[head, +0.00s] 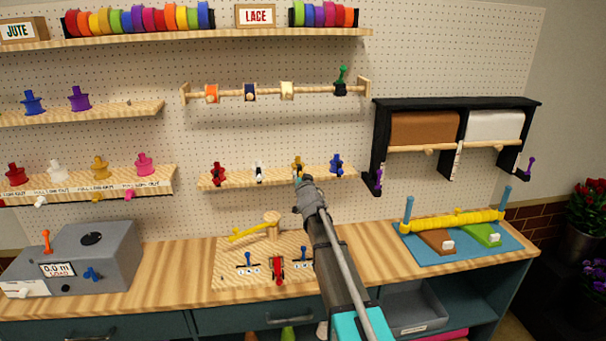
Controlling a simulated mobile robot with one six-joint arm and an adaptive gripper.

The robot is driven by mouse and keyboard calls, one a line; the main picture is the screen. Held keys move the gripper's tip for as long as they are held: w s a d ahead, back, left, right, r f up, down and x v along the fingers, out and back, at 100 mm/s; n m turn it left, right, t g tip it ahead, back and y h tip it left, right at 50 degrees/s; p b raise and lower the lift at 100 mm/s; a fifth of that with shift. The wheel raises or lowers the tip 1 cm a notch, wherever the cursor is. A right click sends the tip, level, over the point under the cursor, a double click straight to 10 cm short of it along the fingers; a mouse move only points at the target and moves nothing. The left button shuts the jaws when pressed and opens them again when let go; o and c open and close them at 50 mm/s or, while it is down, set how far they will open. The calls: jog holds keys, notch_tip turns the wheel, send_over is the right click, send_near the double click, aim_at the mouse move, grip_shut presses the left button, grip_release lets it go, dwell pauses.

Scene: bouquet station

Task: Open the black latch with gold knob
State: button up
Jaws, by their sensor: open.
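A small shelf (228,181) on the pegboard carries a row of latch-like pieces with coloured knobs. The gold knob (297,162) is third from the left, and my gripper partly covers the piece below it. Its black latch part is too small and hidden to make out clearly. My gripper (299,180) is open, right in front of the gold-knobbed piece at the shelf's front edge. I cannot tell whether it touches the knob.
Beside it on the shelf are a red piece (217,173), a white-knobbed piece (259,171) and a blue piece (336,164). Below, the bench (172,268) holds a yellow-handled fixture (250,232). A black roll holder (376,142) hangs at right.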

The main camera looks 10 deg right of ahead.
jog(key=shift+w, duration=1.1)
grip_shut()
jog(key=shift+d+r, duration=0.1)
